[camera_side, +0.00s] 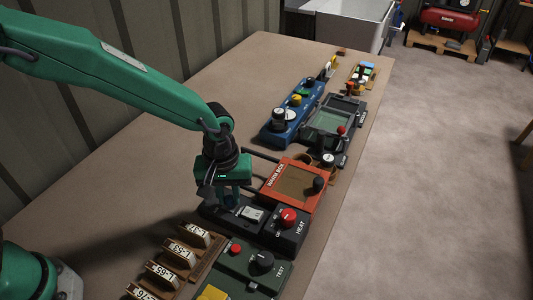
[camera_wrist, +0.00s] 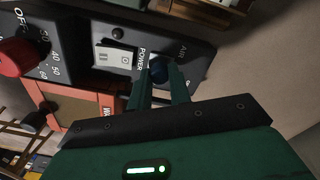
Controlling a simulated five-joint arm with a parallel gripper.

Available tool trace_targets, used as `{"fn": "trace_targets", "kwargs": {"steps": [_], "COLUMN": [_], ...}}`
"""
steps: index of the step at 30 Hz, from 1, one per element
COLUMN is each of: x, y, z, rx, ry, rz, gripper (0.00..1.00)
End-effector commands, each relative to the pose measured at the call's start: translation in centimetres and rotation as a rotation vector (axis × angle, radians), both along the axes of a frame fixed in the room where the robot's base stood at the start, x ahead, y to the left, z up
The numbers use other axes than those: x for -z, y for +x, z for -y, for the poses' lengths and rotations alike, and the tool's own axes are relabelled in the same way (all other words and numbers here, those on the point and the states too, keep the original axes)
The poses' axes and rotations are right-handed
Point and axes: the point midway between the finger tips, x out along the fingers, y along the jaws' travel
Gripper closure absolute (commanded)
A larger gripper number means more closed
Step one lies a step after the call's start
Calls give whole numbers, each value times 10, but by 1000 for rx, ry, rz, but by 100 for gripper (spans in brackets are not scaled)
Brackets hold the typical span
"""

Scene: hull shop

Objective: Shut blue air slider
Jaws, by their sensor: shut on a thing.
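In the side view my gripper (camera_side: 226,202) reaches down to the left end of the same dark panel (camera_side: 270,232). There the knob is hidden behind the fingers. Most of the slider's track is covered, so I cannot tell its exact position.
A white power rocker switch (camera_side: 252,214) and a red heat knob (camera_side: 288,216) share the panel. An orange warm box (camera_side: 295,183) lies behind it. A green test box (camera_side: 250,268) and numbered wooden blocks (camera_side: 178,253) are in front. The table's left side is clear.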

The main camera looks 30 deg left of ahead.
Motion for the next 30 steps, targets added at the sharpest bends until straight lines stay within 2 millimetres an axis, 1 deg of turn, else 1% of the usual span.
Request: {"fn": "trace_targets", "kwargs": {"steps": [1,3,4,6,7,15,20,23,30], "x": [0,0,-1,0,0,-1,-6,-13,-43], "y": [0,0,0,0,0,0,0,0,0], "z": [6,7,7,6,6,4,4,4,4], "rx": [10,12,12,11,11,8,8,8,8], "ry": [-5,-6,-7,-7,-6,-4,-5,-6,-7], "rz": [9,10,11,11,10,7,8,9,10], "gripper": [100,100,75,61,59,59,59,59,59]}}
